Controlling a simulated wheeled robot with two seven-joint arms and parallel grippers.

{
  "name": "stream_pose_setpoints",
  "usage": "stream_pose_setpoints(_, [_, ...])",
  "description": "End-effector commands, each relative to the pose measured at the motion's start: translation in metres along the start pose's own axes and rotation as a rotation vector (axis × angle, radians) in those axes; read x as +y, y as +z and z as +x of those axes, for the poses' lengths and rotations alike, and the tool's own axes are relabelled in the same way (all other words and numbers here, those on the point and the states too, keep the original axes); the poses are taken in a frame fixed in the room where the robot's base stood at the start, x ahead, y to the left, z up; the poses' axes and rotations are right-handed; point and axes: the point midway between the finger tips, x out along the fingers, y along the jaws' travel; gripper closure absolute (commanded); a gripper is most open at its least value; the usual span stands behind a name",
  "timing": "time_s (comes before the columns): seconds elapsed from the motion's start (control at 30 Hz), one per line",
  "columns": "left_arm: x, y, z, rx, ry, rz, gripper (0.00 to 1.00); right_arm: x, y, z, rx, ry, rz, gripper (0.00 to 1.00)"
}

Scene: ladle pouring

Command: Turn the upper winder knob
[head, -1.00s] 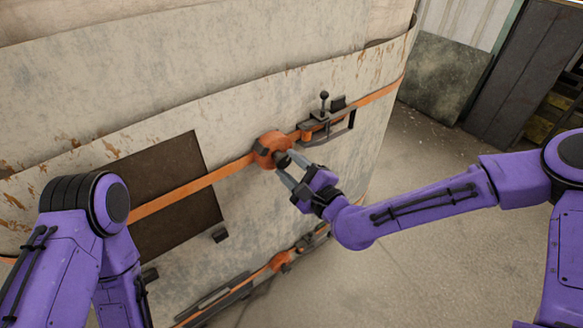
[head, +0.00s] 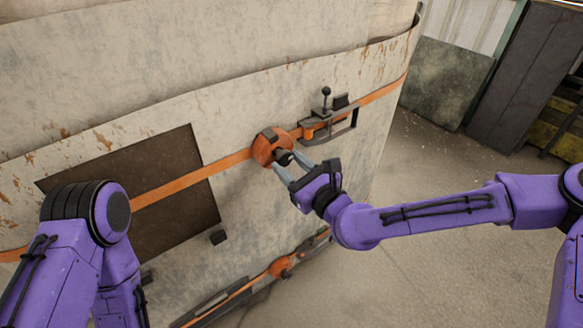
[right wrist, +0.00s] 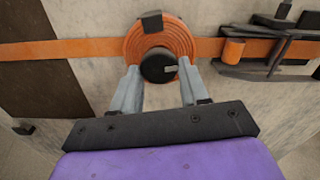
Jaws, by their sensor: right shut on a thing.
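The upper winder (head: 267,148) is a round orange coil on an orange strap across the big worn pale cylinder. Its dark knob (head: 283,157) faces me, and it also shows in the right wrist view (right wrist: 158,65). My right gripper (head: 288,168) is at the knob, with its grey fingers on either side of it. In the right wrist view the fingers (right wrist: 157,80) flank the knob and are shut on it. My left arm (head: 90,240) shows at the lower left, but its gripper is out of view.
A dark lever buckle (head: 328,118) sits on the strap right of the winder. A lower orange winder (head: 281,267) sits on a second strap below. A dark brown panel (head: 150,190) is on the cylinder at left. Open floor (head: 450,260) lies to the right.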

Motion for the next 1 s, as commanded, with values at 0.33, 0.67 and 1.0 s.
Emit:
stream_pose_setpoints(0.33, [0.0002, 0.0008, 0.0019, 0.000, 0.000, 0.000, 0.57, -0.0008, 0.0000, 0.0001, 0.000, -0.003, 0.037, 0.86])
stream_pose_setpoints(0.67, [0.0002, 0.0007, 0.0018, 0.000, 0.000, 0.000, 0.57, -0.0008, 0.0002, 0.0002, 0.000, -0.003, 0.035, 0.33])
stream_pose_setpoints(1.0, [0.0001, 0.0007, 0.0017, 0.000, 0.000, 0.000, 0.57, -0.0007, 0.0000, -0.0035, 0.000, -0.002, 0.034, 0.32])
